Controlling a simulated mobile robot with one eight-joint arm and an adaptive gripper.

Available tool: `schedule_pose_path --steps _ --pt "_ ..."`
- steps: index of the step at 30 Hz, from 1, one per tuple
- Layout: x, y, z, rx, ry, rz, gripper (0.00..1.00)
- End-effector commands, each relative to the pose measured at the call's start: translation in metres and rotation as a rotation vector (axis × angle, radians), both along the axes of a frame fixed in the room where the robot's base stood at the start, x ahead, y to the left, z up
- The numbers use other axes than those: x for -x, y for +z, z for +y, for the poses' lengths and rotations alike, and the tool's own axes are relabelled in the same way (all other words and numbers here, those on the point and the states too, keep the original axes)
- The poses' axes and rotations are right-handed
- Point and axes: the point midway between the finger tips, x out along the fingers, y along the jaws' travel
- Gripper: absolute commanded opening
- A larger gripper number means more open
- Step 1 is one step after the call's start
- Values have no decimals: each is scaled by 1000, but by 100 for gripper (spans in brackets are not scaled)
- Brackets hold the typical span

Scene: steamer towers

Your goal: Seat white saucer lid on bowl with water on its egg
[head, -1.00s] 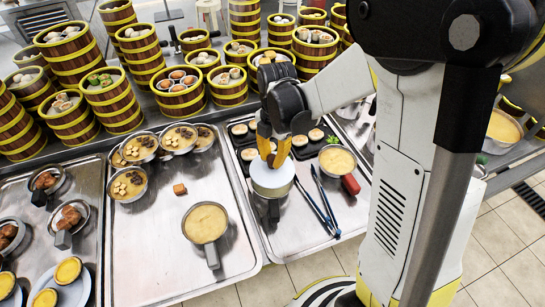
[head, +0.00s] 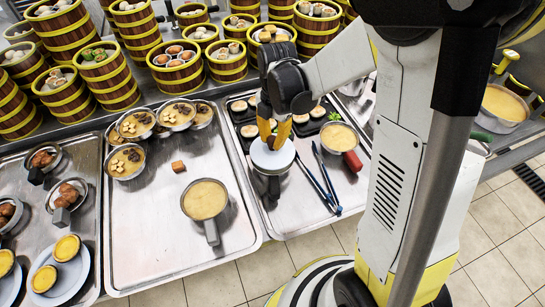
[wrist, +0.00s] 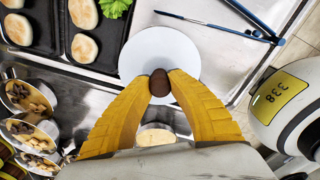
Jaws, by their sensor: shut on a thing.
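The white saucer lid (head: 272,158) is a flat round disc, seen from above in the wrist view (wrist: 160,48). A dark brown rounded knob (wrist: 159,83) stands at its near edge in that view, between my fingertips. My gripper (head: 274,145) is shut on this knob, its yellow fingers pointing down. Under the lid in the head view is a small bowl with a dark handle (head: 274,186) toward the front. The lid covers the bowl's mouth, so its water and egg are hidden. I cannot tell whether the lid touches the rim.
Blue tongs (head: 325,180) and a red-handled custard pan (head: 339,137) lie close on the right. Black trays of buns (head: 246,131) are behind. Another custard pan (head: 204,200) stands on the left tray. Steamer towers (head: 107,80) line the back.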

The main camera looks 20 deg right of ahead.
Motion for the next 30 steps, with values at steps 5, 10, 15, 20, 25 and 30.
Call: schedule_pose_path --steps 5,10,15,20,25,30 --pt "0 -2 0 0 0 0 0" --pt "0 -6 0 0 0 0 0" --pt "0 -9 0 0 0 0 0" --pt "0 -12 0 0 0 0 0" --pt "0 -15 0 0 0 0 0" --pt "0 -18 0 0 0 0 0"
